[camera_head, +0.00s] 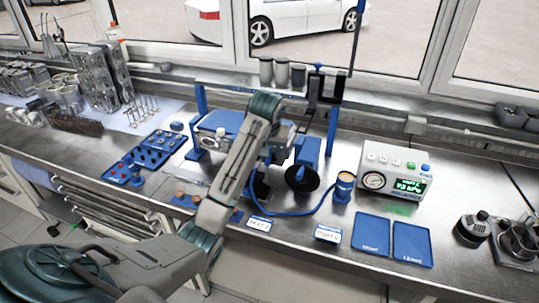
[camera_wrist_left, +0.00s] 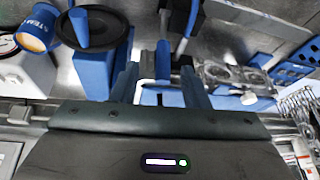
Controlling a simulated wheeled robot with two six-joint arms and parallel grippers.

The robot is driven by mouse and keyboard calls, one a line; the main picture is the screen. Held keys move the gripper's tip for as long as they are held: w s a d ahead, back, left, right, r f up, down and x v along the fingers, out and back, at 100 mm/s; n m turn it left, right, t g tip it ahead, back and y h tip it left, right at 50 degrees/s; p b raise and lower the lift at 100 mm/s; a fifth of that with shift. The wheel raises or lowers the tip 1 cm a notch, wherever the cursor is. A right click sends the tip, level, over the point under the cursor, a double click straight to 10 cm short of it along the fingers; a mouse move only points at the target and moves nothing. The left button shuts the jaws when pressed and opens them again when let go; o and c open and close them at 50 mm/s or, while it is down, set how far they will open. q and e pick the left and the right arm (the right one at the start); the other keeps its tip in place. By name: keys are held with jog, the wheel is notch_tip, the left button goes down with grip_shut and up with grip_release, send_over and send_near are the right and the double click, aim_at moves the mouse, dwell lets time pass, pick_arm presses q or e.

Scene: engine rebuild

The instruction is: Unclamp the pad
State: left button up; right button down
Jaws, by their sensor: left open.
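A black round disc (camera_head: 303,179), which looks like the pad, sits at the right front of the blue fixture. A blue bar-like piece lies across it, and the disc also shows at top left in the left wrist view (camera_wrist_left: 108,27). My left gripper (camera_wrist_left: 160,78) is open at the fixture, with a blue upright piece (camera_wrist_left: 163,58) in line with the gap between its fingers. I cannot tell if the fingers touch it. In the head view my left forearm hides the fingertips and the fixture's middle. I cannot make out the clamp's state. My right gripper is not in view.
A blue hose (camera_head: 290,213) curves on the bench toward a blue cup-like part (camera_head: 343,187). A gauge box (camera_head: 394,172) and two blue trays (camera_head: 371,238) stand at right. Blue parts trays (camera_head: 157,150) lie at left. A blue frame post (camera_head: 331,131) rises beside the fixture.

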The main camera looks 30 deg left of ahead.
aim_at(268, 163)
pick_arm(q)
jog(key=w+a+f+p, duration=0.1)
jog(key=f, duration=0.1)
jog(key=w+a+f+p, duration=0.1)
jog(key=w+f, duration=0.1)
jog(key=w+a+f+p, duration=0.1)
jog(key=f+p, duration=0.1)
jog(key=shift+w, duration=0.2)
jog(key=shift+w+f, duration=0.15)
jog(key=shift+f, duration=0.4)
grip_shut()
